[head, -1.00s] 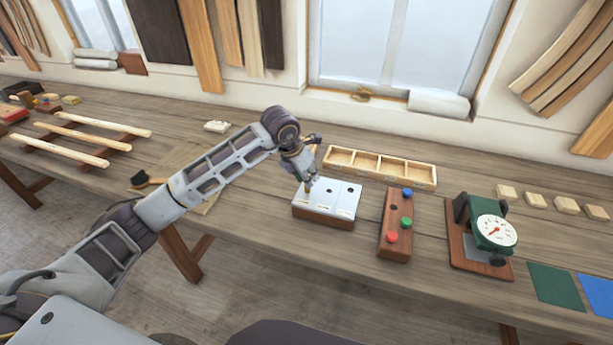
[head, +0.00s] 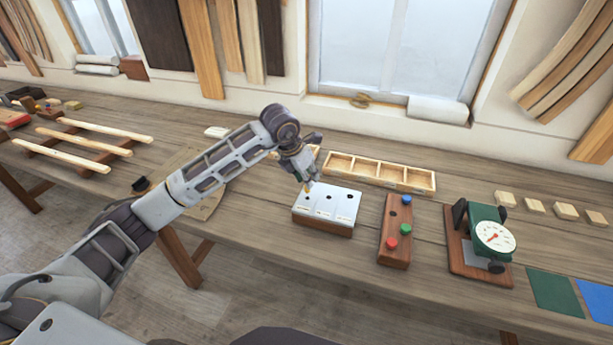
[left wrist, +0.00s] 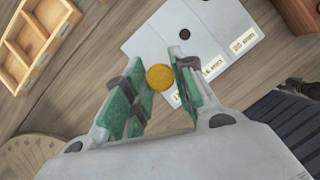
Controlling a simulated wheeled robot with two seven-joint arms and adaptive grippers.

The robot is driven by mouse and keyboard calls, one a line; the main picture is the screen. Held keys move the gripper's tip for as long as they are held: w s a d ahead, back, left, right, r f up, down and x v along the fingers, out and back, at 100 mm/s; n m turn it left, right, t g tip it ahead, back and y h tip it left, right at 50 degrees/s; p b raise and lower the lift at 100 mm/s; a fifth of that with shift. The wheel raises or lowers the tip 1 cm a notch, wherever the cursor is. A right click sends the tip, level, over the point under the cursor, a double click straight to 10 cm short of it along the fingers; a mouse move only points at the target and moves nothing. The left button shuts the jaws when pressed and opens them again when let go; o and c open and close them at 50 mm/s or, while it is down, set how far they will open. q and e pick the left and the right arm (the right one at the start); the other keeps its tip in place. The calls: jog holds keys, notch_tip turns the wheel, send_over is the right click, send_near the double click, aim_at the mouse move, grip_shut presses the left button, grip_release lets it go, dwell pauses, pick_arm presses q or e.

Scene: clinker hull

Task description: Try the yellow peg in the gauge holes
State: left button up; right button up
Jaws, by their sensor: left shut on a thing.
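My left gripper (head: 309,184) is shut on the yellow peg (left wrist: 160,77), which shows end-on between the green finger pads in the left wrist view. In the head view the yellow peg (head: 307,188) is small and partly hidden by the fingers, just above the left end of the gauge block (head: 323,227). The block has a pale top with a row of holes and a wooden base. The label nearest the peg is partly covered. My right gripper is not in view.
A wooden peg rack (head: 394,258) with blue, green and red pegs stands right of the gauge block. A divided wooden tray (head: 378,171) lies behind. A green dial gauge (head: 493,235) stands farther right. Free table lies in front of the tray.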

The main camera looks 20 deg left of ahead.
pick_arm(q)
jog(key=shift+f, duration=0.2)
jog(key=shift+f+b, duration=0.85)
jog(key=shift+f+b, duration=0.5)
jog(key=shift+b, duration=0.05)
dwell(1.0)
jog(key=shift+r, duration=0.2)
jog(key=shift+r+p, duration=0.55)
jog(key=shift+r, duration=0.8)
jog(key=shift+d+f, duration=0.1)
jog(key=shift+d, duration=0.05)
